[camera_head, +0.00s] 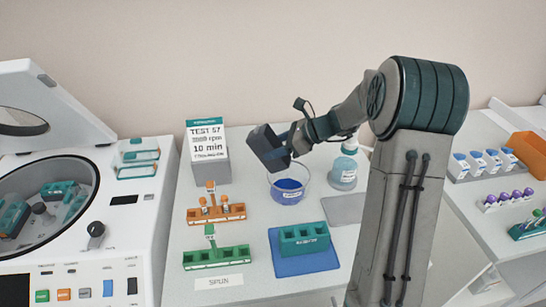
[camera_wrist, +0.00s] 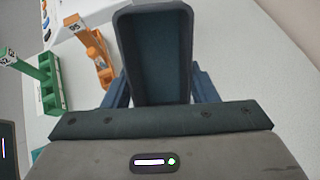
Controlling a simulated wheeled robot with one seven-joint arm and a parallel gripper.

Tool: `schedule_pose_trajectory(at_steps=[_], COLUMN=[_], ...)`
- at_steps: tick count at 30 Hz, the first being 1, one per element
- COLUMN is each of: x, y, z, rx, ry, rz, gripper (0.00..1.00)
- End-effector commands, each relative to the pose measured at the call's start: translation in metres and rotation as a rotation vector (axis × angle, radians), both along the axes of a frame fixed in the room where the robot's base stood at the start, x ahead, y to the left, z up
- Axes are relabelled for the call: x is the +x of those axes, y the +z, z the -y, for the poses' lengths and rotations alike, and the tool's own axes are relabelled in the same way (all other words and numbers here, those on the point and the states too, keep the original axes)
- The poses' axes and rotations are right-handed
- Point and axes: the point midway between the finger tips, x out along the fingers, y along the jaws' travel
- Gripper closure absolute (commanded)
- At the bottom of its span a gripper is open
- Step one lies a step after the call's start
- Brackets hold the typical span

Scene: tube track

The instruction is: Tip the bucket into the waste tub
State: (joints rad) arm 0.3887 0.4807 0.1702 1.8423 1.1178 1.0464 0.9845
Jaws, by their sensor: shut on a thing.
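The bucket (camera_head: 266,146) is a dark, deep, rectangular cup. My gripper (camera_head: 296,139) is shut on it and holds it tilted in the air, above and slightly left of the waste tub. In the wrist view the bucket (camera_wrist: 153,50) sits between my blue gripper fingers (camera_wrist: 158,88), its dark teal inside facing the camera; I see no contents in it. The waste tub (camera_head: 304,186) is a clear round vessel on the bench with blue in its lower part. The bucket's lower end overlaps the tub's far rim in the picture; I cannot tell whether they touch.
A wash bottle (camera_head: 344,170) stands close right of the tub. A sign (camera_head: 208,152), an orange rack (camera_head: 216,213) and a green rack (camera_head: 217,257) are to the left. A teal block (camera_head: 304,239) sits on a blue mat (camera_head: 290,265) in front. An open centrifuge (camera_head: 125,225) is far left.

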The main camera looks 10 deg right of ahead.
Motion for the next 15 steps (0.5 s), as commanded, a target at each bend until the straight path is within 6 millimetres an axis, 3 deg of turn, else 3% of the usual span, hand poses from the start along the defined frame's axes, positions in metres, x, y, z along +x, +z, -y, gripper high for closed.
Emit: schedule_pose_trajectory(at_steps=[1, 15], x=[0.0, -0.007], y=[-0.007, -0.009], z=[0.002, 0.02], rx=[0.027, 0.372], ry=[-0.003, -0.003], rz=[0.012, 0.144], gripper=[0.73, 0.73])
